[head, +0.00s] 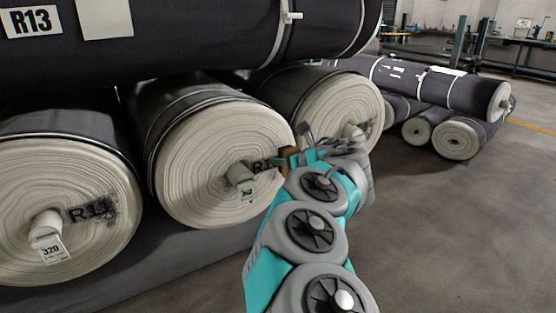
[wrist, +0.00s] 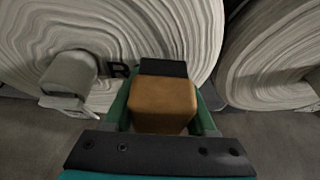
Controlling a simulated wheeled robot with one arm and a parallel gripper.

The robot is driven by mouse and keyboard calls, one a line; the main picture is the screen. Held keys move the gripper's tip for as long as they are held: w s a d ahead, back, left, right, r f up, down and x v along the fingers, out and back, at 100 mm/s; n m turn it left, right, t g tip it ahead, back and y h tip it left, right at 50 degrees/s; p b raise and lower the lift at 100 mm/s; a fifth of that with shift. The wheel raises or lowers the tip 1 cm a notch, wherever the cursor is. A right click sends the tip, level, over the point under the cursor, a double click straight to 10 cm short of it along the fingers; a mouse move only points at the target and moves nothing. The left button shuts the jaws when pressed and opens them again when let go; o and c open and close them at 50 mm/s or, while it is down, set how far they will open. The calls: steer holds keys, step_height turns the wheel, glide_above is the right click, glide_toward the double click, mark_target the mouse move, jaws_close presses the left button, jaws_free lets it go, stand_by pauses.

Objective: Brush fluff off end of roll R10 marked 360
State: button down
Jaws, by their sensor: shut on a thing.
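My gripper (head: 297,158) is shut on a brown block-shaped brush (wrist: 163,104) with a dark pad or bristle edge (wrist: 163,68) at its far side. The brush is at the right part of the middle roll's pale end (head: 205,165), over its label. Only "R" and part of a "1" show; the rest is hidden. Whether the brush touches the end, I cannot tell. A tag (head: 247,195) hangs from that roll's core (head: 240,175); its number is too small to read. It also shows in the wrist view (wrist: 68,104). Any fluff there is hidden.
The left roll end (head: 60,170) has a tag reading 320 and a smudged, fuzzy label. The right roll end (head: 335,100) has a dark fuzzy patch. Roll R13 (head: 160,40) lies above. More rolls (head: 455,138) lie behind. The floor (head: 470,230) at right is clear.

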steer(key=shift+w+d+p, duration=0.2)
steer(key=shift+w+d, duration=0.35)
steer(key=shift+d, duration=0.35)
steer(key=shift+w+d+p, duration=0.2)
steer(key=shift+w+d, duration=0.35)
steer(key=shift+d, duration=0.3)
steer(key=shift+s+d, duration=0.1)
steer(key=shift+s+d+b, duration=0.45)
steer(key=shift+s+d, duration=0.1)
steer(key=shift+s, duration=0.25)
steer(key=shift+s+d+b, duration=0.45)
steer(key=shift+s+d, duration=0.1)
steer(key=shift+s, duration=0.25)
steer(key=shift+s+d+b, duration=0.45)
steer(key=shift+s+d, duration=0.1)
steer(key=shift+s, duration=0.25)
steer(key=shift+s, duration=0.1)
steer(key=shift+s+d+b, duration=0.75)
steer(key=shift+s+d, duration=0.05)
steer(key=shift+s, duration=0.35)
